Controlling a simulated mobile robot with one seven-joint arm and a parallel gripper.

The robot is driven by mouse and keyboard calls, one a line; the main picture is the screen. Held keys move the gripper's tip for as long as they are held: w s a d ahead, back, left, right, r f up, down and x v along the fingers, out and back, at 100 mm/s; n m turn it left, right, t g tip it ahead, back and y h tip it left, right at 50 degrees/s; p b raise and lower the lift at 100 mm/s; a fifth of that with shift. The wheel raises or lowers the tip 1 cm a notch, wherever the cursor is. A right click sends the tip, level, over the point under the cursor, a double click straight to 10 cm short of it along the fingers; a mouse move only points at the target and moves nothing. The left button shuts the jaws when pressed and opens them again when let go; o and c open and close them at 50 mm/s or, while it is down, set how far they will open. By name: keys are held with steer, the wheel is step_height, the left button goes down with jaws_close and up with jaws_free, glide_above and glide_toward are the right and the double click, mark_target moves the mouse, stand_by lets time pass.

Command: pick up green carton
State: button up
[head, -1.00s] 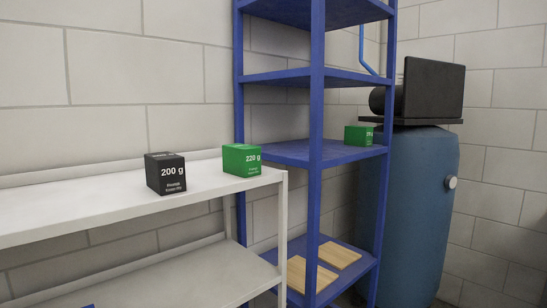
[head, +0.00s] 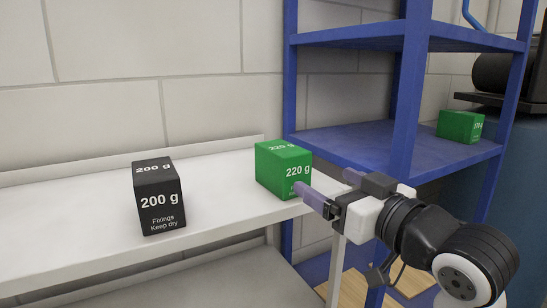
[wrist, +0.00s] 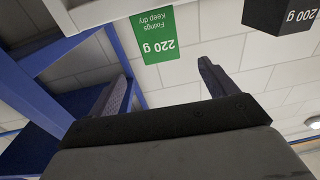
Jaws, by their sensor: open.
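A green carton (head: 284,170) marked 220 g stands upright near the right end of the white shelf. It also shows upside down in the wrist view (wrist: 157,36), ahead of my fingers. My gripper (head: 326,192) reaches in from the right, its fingertips close to the carton's right front edge. In the wrist view my gripper (wrist: 165,80) is open, with its two fingers apart and nothing between them. I cannot tell whether a finger touches the carton. A second green carton (head: 460,126) stands on the blue rack.
A black 200 g carton (head: 158,197) stands left of the green one on the white shelf (head: 70,222), with clear room between. The blue rack's upright (head: 408,95) stands close behind my gripper.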

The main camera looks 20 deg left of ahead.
mark_target(287, 161)
steer(key=p+x, duration=0.1)
steer(key=x, duration=0.3)
steer(key=p+x, duration=0.1)
steer(key=x, duration=0.3)
steer(key=p+x, duration=0.2)
steer(key=x, duration=0.3)
steer(key=shift+a+f, duration=0.1)
steer(key=shift+f, duration=0.3)
steer(key=shift+c, duration=0.4)
steer(key=c, duration=1.1)
steer(key=shift+r, duration=0.1)
steer(key=shift+c, duration=0.2)
